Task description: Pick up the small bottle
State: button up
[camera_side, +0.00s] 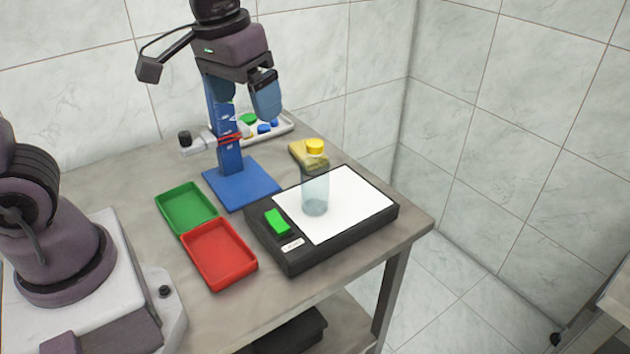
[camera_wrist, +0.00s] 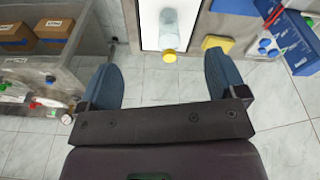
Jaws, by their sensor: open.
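The small bottle (camera_side: 315,190) is clear with a yellow cap (camera_side: 315,146). It stands upright on the white top (camera_side: 352,205) of a black device in the side view. In the wrist view the bottle (camera_wrist: 168,30) shows at the top, with its yellow cap (camera_wrist: 169,56) nearest me, beyond my fingertips. My gripper (camera_side: 243,96) is open and empty, above and to the left of the bottle in the side view. Its two blue fingers also show in the wrist view (camera_wrist: 166,68), spread apart. Nothing is between them but floor far below.
A blue stand (camera_side: 238,183) with a clamp is left of the device. Green (camera_side: 186,207) and red (camera_side: 219,254) trays lie in front. A yellow object (camera_side: 303,153) lies behind the bottle. A white tray (camera_side: 283,128) holds several caps.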

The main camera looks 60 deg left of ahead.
aim_at(315, 143)
jog(key=w+f+n, duration=0.1)
jog(key=w+n, duration=0.3)
jog(key=w+a+f+n+g+y, duration=0.1)
jog(key=w+n, duration=0.4)
jog(key=w+f+n+g, duration=0.1)
jog(key=w+f+n, duration=0.1)
jog(key=w+n, duration=0.2)
jog(key=shift+w+a+n, duration=0.2)
jog(key=shift+w+n, duration=0.2)
jog(key=shift+n, duration=0.3)
jog(key=f+n, duration=0.1)
jog(key=f, duration=0.3)
jog(key=a+f+n, duration=0.1)
jog(key=f, duration=0.3)
jog(key=f+n, duration=0.1)
jog(key=f, duration=0.3)
jog(key=shift+s+a+f, duration=0.15)
jog(key=shift+a+f, duration=0.05)
jog(key=shift+a, duration=0.1)
jog(key=shift+c, duration=0.4)
